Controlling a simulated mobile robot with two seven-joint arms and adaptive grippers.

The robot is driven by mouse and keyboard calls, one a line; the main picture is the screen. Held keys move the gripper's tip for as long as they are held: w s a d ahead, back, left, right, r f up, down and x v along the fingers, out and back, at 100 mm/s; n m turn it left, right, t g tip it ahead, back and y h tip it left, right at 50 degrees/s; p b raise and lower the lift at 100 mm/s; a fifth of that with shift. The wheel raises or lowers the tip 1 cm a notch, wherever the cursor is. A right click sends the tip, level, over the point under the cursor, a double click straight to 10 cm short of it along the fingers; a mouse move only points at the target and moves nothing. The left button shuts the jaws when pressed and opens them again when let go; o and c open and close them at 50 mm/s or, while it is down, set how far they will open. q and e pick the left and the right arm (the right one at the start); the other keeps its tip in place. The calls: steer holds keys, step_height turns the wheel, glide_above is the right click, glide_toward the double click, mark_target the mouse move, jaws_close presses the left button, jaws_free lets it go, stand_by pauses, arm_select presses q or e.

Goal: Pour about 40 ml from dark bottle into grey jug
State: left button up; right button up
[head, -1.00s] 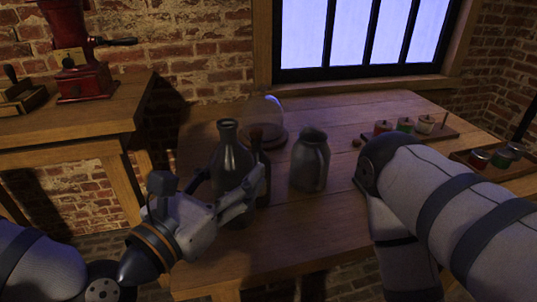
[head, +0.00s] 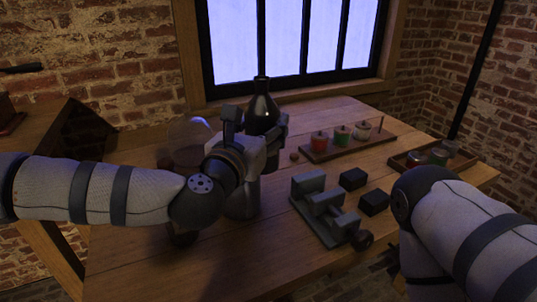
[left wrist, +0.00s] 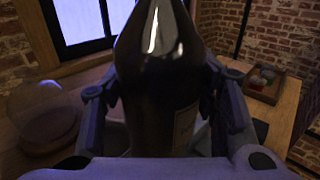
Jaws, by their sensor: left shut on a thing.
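The dark bottle (head: 262,104) is upright in my left gripper (head: 272,138), which is shut around its body. In the left wrist view the bottle (left wrist: 160,85) stands between the two fingers, with part of a label showing. The grey jug (head: 242,197) stands on the table, below my left gripper in the picture. My wrist and gripper hide its upper part, so its mouth does not show. The bottle looks raised off the table, but its base is hidden. My right arm comes in at the right; its gripper is out of view.
A glass dome (head: 190,138) stands behind my left arm. A rack with several coloured jars (head: 345,145) and a tray (head: 430,158) are at the back right. A grey block device (head: 325,212) and two dark blocks (head: 353,179) lie right of the jug. The front table is clear.

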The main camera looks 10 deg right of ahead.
arm_select(q)
steer(key=shift+w+d+r, duration=0.15)
steer(key=shift+w+d, duration=0.15)
steer(key=shift+d, duration=0.05)
steer(key=shift+s+a, duration=0.1)
steer(key=shift+a, duration=0.05)
